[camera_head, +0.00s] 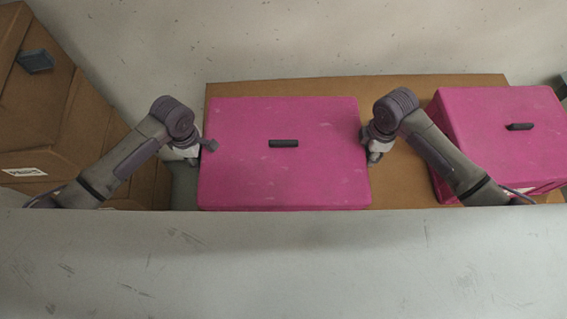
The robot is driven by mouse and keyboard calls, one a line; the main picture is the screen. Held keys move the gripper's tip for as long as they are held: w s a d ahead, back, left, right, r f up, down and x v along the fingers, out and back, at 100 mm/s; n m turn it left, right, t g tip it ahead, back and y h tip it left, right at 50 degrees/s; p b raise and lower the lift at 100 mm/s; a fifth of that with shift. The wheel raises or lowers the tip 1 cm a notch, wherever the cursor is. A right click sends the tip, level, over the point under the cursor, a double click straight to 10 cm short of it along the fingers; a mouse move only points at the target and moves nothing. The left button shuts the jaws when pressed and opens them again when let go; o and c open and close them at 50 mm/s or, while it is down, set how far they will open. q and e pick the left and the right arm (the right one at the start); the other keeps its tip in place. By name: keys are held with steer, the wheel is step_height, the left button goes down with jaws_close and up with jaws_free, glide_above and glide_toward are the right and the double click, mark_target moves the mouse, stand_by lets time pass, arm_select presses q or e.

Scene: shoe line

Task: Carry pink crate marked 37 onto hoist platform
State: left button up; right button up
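A pink crate (284,175) with a dark slot in its top lies between my two arms, over a brown surface. No number shows on it from above. My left gripper (205,147) is at its left side, with a fingertip at the edge of the top. My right gripper (371,155) is at its right side, close against the edge. Whether either gripper is closed on the crate cannot be made out. A second pink crate (490,140) stands at the right, partly behind my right arm, with a pale label low on its front. No hoist platform can be made out.
The brown surface (420,192) shows between the crates and behind them. Brown cardboard boxes (50,110) are stacked at the left. A pale wall (300,40) rises behind. A wide grey surface (280,265) fills the front.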

arm_select(q)
jaws_close()
arm_select(e)
jaws_close()
arm_select(q)
steer(key=shift+w+r, duration=0.1)
steer(key=shift+r, duration=0.1)
arm_select(e)
steer(key=shift+w+r, duration=0.1)
steer(key=shift+r, duration=0.1)
